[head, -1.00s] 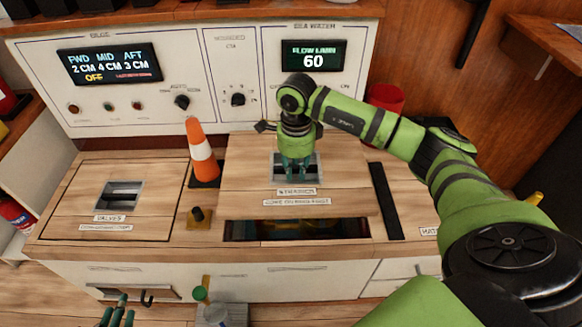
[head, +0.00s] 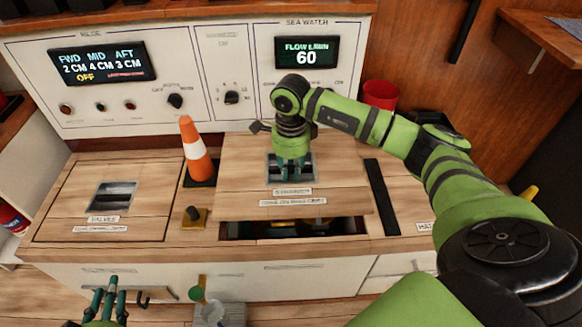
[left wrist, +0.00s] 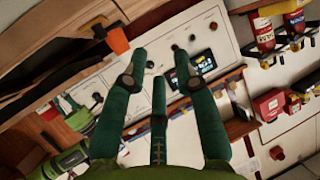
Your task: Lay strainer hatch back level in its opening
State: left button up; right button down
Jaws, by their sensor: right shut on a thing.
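The strainer hatch (head: 235,180) is a wooden panel with a recessed handle and two labels. My right gripper (head: 291,176) is shut on the handle, fingers down in the recess. The hatch lies over the back part of its opening (head: 290,229), appearing raised above the counter. A dark strip of the opening shows along the hatch's front edge; the rest is hidden under it. My left gripper (head: 105,300) is low at the left, in front of the cabinet, away from the hatch. In the left wrist view its fingers (left wrist: 161,60) are spread and empty.
An orange cone (head: 196,152) stands just left of the hatch. A small black knob on a yellow base (head: 194,217) sits at the front left. The closed valves hatch (head: 65,198) is farther left, a black strip (head: 382,196) to the right. The control panel (head: 200,40) rises behind.

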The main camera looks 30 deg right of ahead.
aim_at(290, 178)
jog(key=shift+w+f+b, duration=0.1)
jog(key=shift+f+b, duration=0.2)
jog(key=shift+f, duration=0.4)
jog(key=shift+f+b, duration=0.7)
jog(key=shift+b, duration=0.05)
jog(key=shift+f+b, duration=0.3)
jog(key=shift+f, duration=0.1)
pick_arm(q)
jog(key=s+d+r+m+t+h, duration=0.1)
jog(key=d+r+t+h, duration=0.1)
jog(key=r+t, duration=0.3)
jog(key=s+d+r+m+t+h, duration=0.1)
jog(key=r+t+h, duration=0.3)
jog(key=r, duration=0.9)
jog(key=shift+s+d+m+t+h, duration=0.3)
jog(key=shift+s+d+t+h, duration=0.15)
jog(key=shift+s+d, duration=0.35)
pick_arm(e)
jog(key=shift+f, duration=0.4)
pick_arm(q)
jog(key=shift+w+d+r, duration=0.1)
jog(key=shift+w+r, duration=0.05)
jog(key=shift+r, duration=0.05)
jog(key=shift+f+b, duration=0.25)
jog(key=shift+b, duration=0.1)
pick_arm(e)
jog(key=shift+f, duration=0.25)
